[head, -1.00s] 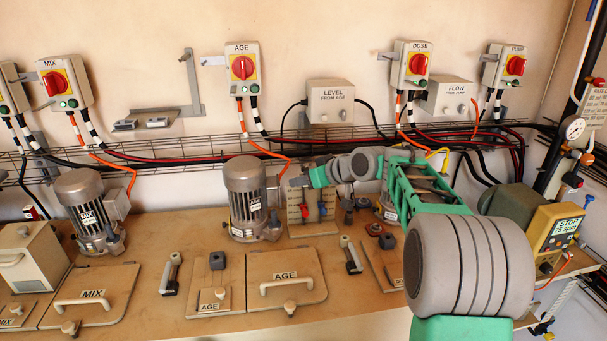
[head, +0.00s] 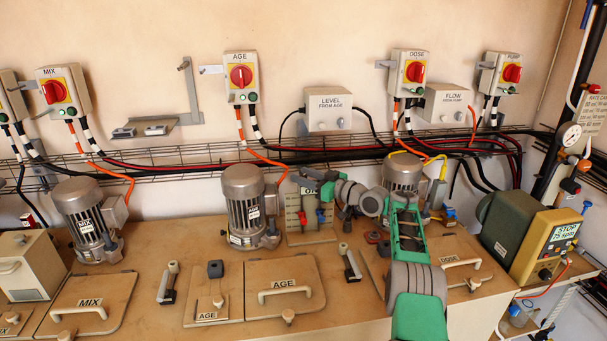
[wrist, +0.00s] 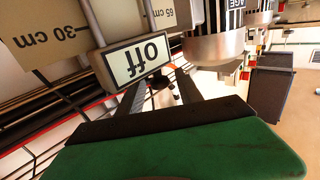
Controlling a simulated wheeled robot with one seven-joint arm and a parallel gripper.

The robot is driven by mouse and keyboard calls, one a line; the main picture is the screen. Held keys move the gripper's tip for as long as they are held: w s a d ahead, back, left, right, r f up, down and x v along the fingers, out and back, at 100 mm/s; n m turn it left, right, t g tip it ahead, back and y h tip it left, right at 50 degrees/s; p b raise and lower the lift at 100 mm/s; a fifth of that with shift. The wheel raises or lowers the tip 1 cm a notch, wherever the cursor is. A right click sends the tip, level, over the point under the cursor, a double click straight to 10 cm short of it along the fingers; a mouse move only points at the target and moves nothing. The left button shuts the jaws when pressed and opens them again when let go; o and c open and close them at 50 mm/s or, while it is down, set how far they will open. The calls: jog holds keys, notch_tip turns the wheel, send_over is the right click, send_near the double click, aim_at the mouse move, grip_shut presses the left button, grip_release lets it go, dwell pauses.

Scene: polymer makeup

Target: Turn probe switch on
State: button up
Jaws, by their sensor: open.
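In the wrist view, a white label reading "Off" (wrist: 140,62), upside down, faces me just beyond my gripper (wrist: 160,82). The gripper's two dark fingers are spread apart, with a small dark part showing between and beyond them; I cannot tell whether it is the switch. The probe switch itself is not clearly visible.
The AGE motor (head: 247,205) stands just left of the board, and the DOSE motor (head: 403,172) is partly behind my arm. A wire cable tray (head: 180,162) runs along the wall. Lids with handles, such as AGE (head: 285,275), lie on the bench.

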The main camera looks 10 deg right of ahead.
jog(key=shift+w+a, duration=0.1)
jog(key=shift+a, duration=0.05)
jog(key=shift+c, duration=0.5)
grip_shut()
